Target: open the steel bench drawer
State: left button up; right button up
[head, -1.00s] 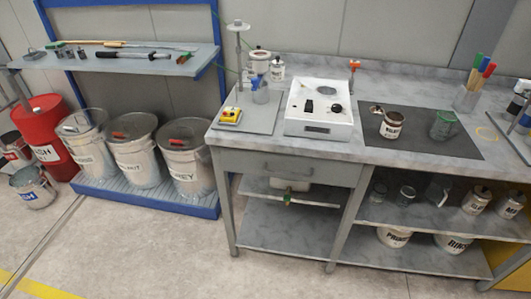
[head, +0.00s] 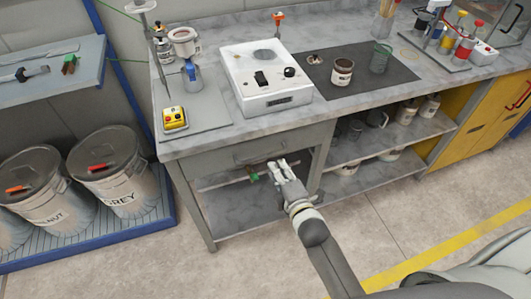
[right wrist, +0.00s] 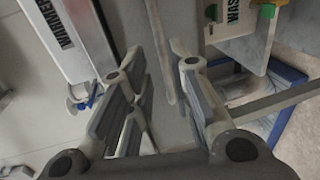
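The steel bench drawer (head: 225,160) is a grey front under the left part of the bench top, and it looks shut. Its bar handle (head: 262,151) runs along the front, and in the right wrist view the bar (right wrist: 160,50) shows between the fingertips. My right gripper (head: 277,168) is just in front of the drawer, near the handle. In the right wrist view my right gripper (right wrist: 160,65) is open, with its fingers on either side of the bar. I cannot tell whether they touch it. My left gripper is not in view.
A white warmer box (head: 266,80) and a yellow button box (head: 174,118) stand on the bench top (head: 225,128). Below the drawer is a part with a green tap (head: 253,174). Lidded bins (head: 118,180) stand at the left. Yellow cabinets (head: 480,120) are at the right.

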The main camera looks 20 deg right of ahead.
aim_at(269, 154)
jog(key=x, duration=0.8)
jog(key=shift+w+a, duration=0.15)
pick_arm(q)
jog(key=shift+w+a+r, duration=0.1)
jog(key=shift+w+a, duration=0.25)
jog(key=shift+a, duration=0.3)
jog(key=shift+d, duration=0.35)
pick_arm(e)
grip_shut()
